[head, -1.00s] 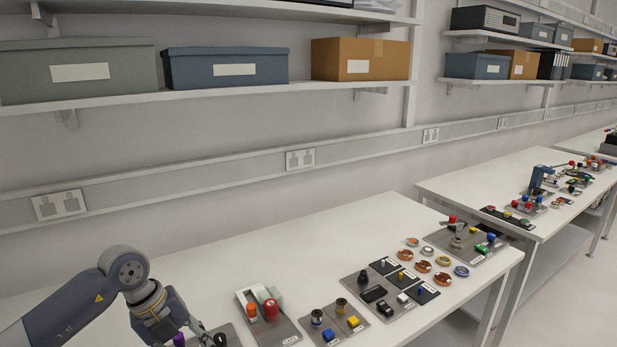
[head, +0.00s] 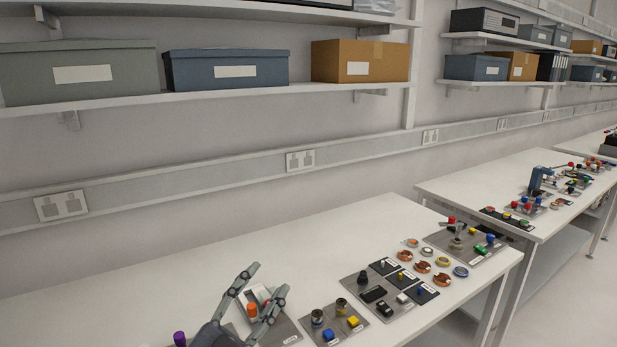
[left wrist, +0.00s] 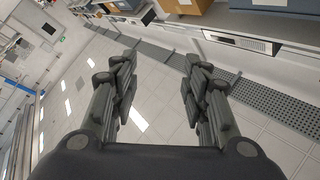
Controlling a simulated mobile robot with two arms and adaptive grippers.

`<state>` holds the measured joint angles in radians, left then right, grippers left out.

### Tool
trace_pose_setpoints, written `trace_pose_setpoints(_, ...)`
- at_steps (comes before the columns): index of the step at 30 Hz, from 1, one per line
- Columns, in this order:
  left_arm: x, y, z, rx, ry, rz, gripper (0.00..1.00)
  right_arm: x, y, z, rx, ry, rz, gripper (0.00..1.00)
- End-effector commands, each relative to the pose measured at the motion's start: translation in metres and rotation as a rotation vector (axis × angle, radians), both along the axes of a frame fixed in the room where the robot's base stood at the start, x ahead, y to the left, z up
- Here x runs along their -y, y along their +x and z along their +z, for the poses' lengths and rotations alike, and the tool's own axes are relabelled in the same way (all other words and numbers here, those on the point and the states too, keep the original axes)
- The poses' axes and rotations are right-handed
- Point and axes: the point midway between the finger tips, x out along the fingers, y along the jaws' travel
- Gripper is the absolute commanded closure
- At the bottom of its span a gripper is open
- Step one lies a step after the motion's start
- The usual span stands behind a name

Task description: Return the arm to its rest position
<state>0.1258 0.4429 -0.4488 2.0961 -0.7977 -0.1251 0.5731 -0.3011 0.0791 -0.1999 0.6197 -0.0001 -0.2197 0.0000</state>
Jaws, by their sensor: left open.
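My left gripper (head: 257,291) shows at the bottom of the head view, with its fingers pointing up and spread apart. It is open and empty, and it covers part of the grey plate (head: 284,328) with the orange and red knobs behind it. In the left wrist view the two fingers (left wrist: 158,92) stand wide apart with nothing between them. The rest of my left arm is out of the head view. My right gripper is in neither view.
The white bench (head: 130,290) bears several plates with knobs, and a purple knob (head: 180,339) stands left of my gripper. Shelves with boxes (head: 226,69) hang on the wall above. A second bench (head: 470,185) stands to the right. The bench's left part looks clear.

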Motion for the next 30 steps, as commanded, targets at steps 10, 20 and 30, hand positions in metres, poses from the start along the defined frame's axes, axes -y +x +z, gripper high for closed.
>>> trace_pose_setpoints(10, -0.113, -0.041, -0.157, -0.683, -0.214, 0.492, 0.57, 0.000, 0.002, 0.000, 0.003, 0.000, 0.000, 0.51)
trace_pose_setpoints(20, -0.133, -0.187, -0.286, -1.361, -0.167, 0.643, 0.57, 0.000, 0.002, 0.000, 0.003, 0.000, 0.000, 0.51)
trace_pose_setpoints(30, -0.121, -0.277, -0.342, -1.717, -0.086, 0.613, 0.57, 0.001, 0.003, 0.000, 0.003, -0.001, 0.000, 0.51)
